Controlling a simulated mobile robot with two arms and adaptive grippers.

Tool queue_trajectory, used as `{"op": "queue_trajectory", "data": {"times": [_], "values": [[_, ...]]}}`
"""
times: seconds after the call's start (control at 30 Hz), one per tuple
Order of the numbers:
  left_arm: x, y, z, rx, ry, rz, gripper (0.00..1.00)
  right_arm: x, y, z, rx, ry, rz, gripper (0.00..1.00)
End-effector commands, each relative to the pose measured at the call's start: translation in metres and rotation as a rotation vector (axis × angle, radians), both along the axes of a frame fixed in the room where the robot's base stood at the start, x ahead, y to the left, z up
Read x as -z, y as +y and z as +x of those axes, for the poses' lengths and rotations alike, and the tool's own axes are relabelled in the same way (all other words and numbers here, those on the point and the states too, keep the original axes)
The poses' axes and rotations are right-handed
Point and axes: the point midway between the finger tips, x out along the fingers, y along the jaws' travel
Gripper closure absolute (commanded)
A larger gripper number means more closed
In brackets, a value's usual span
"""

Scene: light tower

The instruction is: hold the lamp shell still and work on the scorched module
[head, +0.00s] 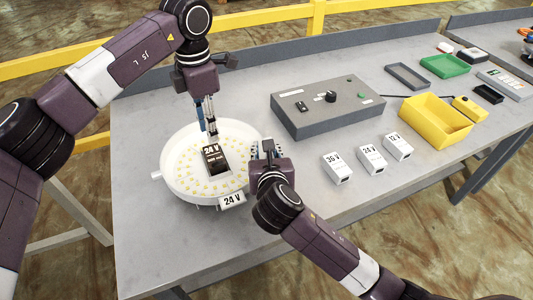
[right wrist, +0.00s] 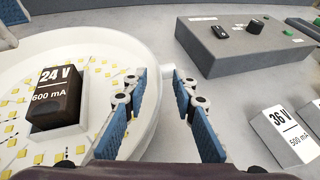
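The lamp shell (head: 170,182) is a white round dish with yellow LED dots, lying on the bench at left. It also shows in the right wrist view (right wrist: 88,42). The scorched module (head: 215,158), dark and marked 24 V 600 mA, sits inside on its floor; the right wrist view shows it too (right wrist: 58,98). My left gripper (head: 208,132) points down just above the module's far end; its finger gap is unclear. My right gripper (right wrist: 160,95) is open at the shell's right side, one finger inside the rim and one outside. Clear gaps show beside the rim.
White modules marked 36 V (head: 337,168), 24 V (head: 372,159) and 12 V (head: 398,146) stand to the right. A grey control box (head: 328,104) is behind them. A yellow bin (head: 436,121) and green tray (head: 445,66) are farther right.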

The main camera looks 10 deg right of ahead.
Motion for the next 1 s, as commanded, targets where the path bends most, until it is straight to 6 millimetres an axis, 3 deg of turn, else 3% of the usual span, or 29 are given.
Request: {"op": "queue_trajectory", "data": {"times": [0.37, 0.6, 1.0], "values": [[0.0000, 0.0000, 0.0000, 0.000, 0.000, 0.000, 0.71, 0.0023, 0.0000, 0.0062, -0.001, 0.000, 0.001, 0.75], [0.0000, 0.0000, 0.0000, 0.000, 0.000, 0.000, 0.71, 0.0024, 0.0000, 0.0060, -0.001, 0.000, 0.001, 1.00], [0.0000, 0.0000, 0.0000, 0.000, 0.000, 0.000, 0.71, 0.0025, -0.0002, 0.0060, 0.000, 0.000, 0.000, 1.00]]}}
